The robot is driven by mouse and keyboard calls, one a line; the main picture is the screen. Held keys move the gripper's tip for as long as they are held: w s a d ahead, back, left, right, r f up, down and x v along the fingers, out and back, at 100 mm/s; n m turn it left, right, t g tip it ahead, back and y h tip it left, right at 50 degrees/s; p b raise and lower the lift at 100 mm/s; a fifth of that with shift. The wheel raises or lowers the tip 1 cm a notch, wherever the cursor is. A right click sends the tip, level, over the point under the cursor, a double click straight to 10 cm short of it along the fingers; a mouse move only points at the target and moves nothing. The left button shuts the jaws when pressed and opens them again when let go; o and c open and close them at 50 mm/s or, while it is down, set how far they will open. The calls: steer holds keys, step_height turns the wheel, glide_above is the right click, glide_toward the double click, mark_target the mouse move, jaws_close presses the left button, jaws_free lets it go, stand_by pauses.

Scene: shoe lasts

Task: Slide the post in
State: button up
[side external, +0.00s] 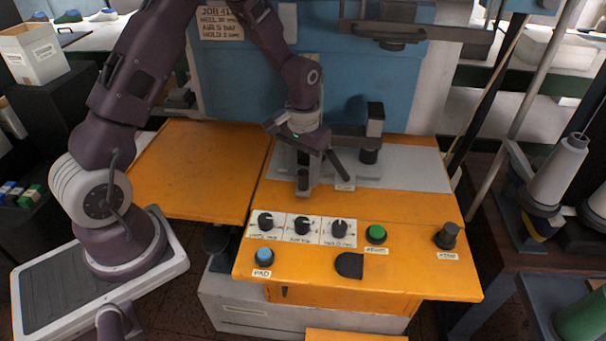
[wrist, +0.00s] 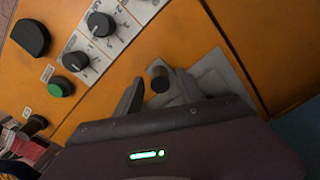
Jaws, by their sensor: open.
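A short dark post (wrist: 160,80) with a round end shows between the two fingers of my gripper (wrist: 162,88) in the wrist view. The fingers stand apart on either side of it, and no contact shows. In the side view, a small dark upright piece (side external: 303,182), which looks like the same post, stands on the grey plate (side external: 415,170) of the orange bench. My gripper (side external: 320,172) is low over the plate there, pointing down. The gripper partly hides the post's surroundings, so its seat cannot be made out.
A dark arm with a tall block (side external: 375,120) stands just right of my gripper. In front are three dials (side external: 302,224), a green button (side external: 376,233), a blue button (side external: 264,256) and a dark knob (side external: 447,236). The orange left wing (side external: 195,170) is clear.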

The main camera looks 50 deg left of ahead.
steer(key=shift+f, duration=0.65)
jaws_close()
steer(key=shift+r, duration=0.1)
stand_by(0.8)
